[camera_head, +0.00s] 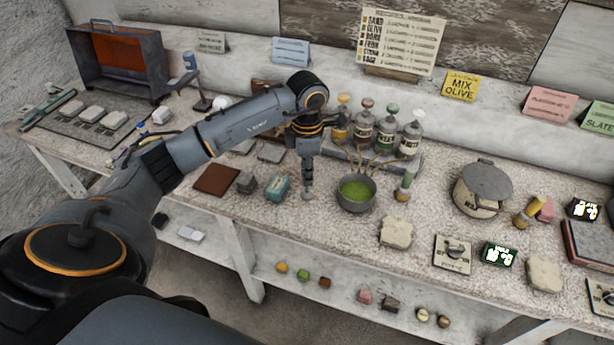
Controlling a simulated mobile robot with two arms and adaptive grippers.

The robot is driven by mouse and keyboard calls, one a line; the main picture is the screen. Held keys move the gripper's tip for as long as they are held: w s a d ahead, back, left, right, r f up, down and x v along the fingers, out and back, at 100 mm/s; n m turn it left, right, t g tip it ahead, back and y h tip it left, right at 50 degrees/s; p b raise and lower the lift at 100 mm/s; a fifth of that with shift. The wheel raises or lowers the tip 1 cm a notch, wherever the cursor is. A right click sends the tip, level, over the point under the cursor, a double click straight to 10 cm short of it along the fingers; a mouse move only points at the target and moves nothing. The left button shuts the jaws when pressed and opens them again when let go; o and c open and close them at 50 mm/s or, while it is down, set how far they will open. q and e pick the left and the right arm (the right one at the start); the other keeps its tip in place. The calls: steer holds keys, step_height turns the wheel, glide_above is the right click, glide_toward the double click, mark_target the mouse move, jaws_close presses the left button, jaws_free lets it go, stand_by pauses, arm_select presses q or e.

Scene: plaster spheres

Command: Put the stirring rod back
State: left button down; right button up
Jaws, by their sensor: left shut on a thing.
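My left gripper (308,188) points straight down just left of a grey bowl (357,204) that holds green contents. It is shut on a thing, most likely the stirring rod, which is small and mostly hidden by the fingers. Several thin tan sticks show behind the bowl, in front of the bottles. My right gripper is not in view.
Several labelled bottles (386,135) stand behind the bowl. A teal block (277,187) and a grey block (246,183) lie close left of my gripper.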

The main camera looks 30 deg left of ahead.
arm_select(q)
steer(key=shift+w+a+f, duration=0.1)
steer(key=shift+w+f, duration=0.15)
steer(key=shift+f, duration=0.1)
step_height(320, 180, down, 2)
steer(key=shift+f+p, duration=0.1)
steer(key=shift+p, duration=0.85)
steer(key=shift+f, duration=0.6)
steer(key=c, duration=1.2)
jaws_free()
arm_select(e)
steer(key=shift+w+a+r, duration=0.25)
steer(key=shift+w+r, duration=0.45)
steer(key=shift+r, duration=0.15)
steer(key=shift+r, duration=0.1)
